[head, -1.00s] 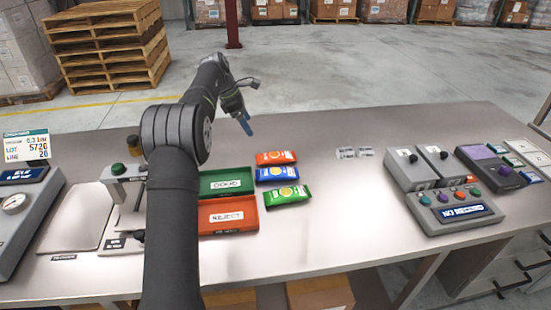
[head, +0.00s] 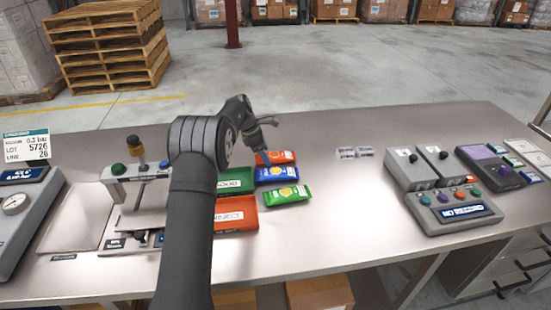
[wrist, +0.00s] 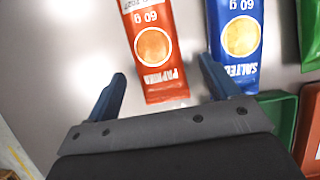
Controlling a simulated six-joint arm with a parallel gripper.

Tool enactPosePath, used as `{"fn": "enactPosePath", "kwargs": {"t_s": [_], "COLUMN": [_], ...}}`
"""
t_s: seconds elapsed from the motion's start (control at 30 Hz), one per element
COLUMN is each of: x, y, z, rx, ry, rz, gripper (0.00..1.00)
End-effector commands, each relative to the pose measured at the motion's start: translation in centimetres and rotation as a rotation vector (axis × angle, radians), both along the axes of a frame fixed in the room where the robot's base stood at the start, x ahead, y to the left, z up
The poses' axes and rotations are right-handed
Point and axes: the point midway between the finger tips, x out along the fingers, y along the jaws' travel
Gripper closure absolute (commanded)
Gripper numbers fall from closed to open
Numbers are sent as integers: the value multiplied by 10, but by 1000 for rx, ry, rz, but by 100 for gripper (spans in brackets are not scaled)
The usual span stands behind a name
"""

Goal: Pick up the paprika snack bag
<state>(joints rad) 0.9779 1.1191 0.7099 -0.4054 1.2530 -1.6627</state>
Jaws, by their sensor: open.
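The paprika snack bag is orange-red with a pale round picture; it lies flat on the table at the far end of a row of bags in the head view (head: 284,156). In the wrist view the paprika bag (wrist: 153,62) lies ahead of my gripper (wrist: 162,76), its lettered end between the two blue fingertips. My gripper is open and empty. In the head view my gripper (head: 265,158) hangs over the bag's left end and hides part of it. I cannot tell how high the fingertips are above the bag.
A blue salted bag (head: 276,174) lies close beside the paprika bag, and a green bag (head: 287,195) lies nearer. The green GOOD tray (head: 247,183) and red REJECT tray (head: 247,222) stand left of the bags. The table right of the bags is mostly clear.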

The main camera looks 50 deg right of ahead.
Motion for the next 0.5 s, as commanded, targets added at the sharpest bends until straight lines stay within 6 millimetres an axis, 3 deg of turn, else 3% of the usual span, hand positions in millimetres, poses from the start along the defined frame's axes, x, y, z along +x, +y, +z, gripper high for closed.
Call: {"fn": "enactPosePath", "kwargs": {"t_s": [0.1,0.33,0.5], "x": [-4,-4,-4], "y": [-4,-5,-4], "z": [-15,-16,-16], "rx": [2,0,0], "ry": [0,-1,-1], "rz": [1,1,1], "gripper": [20,20,53]}}
